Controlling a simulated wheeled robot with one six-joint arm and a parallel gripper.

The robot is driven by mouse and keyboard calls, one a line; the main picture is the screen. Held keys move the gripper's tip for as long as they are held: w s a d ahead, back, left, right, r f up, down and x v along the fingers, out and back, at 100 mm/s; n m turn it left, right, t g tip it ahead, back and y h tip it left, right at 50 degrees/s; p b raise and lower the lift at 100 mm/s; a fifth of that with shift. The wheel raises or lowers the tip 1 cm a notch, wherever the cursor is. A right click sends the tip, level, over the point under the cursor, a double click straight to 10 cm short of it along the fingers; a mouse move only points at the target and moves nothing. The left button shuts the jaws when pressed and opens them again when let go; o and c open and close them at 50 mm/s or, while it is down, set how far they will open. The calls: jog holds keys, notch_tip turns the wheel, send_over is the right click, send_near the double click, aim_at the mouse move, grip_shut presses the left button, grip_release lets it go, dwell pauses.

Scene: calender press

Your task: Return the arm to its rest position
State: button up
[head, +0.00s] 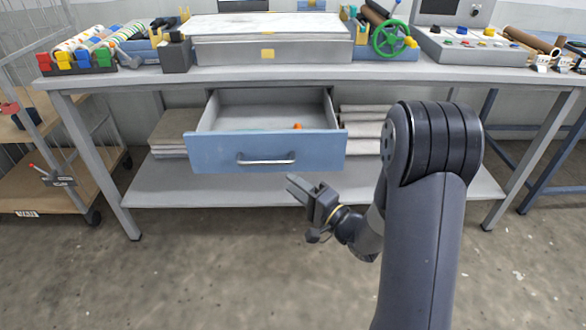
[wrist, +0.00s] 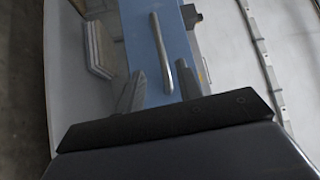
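My gripper (head: 304,187) is in front of and below the blue drawer (head: 220,150) in the head view, clear of the bench. In the wrist view its two dark fingers (wrist: 159,72) stand apart with nothing held between them. The drawer's silver handle (wrist: 160,50) shows beyond the fingers there, apart from them as far as I can tell. My arm is bent and reaches down and left from the right side of the head view. The drawer is pulled open under the bench top.
A small orange thing (head: 297,126) lies in the drawer. The workbench (head: 130,76) carries a press with a green handwheel (head: 391,38), a control panel (head: 470,46) and clamps. Stacked sheets (head: 172,133) lie on the lower shelf. A wire cart (head: 50,190) stands left. The floor in front is clear.

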aim_at(265, 162)
jog(key=b+x, duration=0.1)
jog(key=x, duration=1)
jog(key=shift+w+d, duration=0.1)
jog(key=shift+w, duration=0.3)
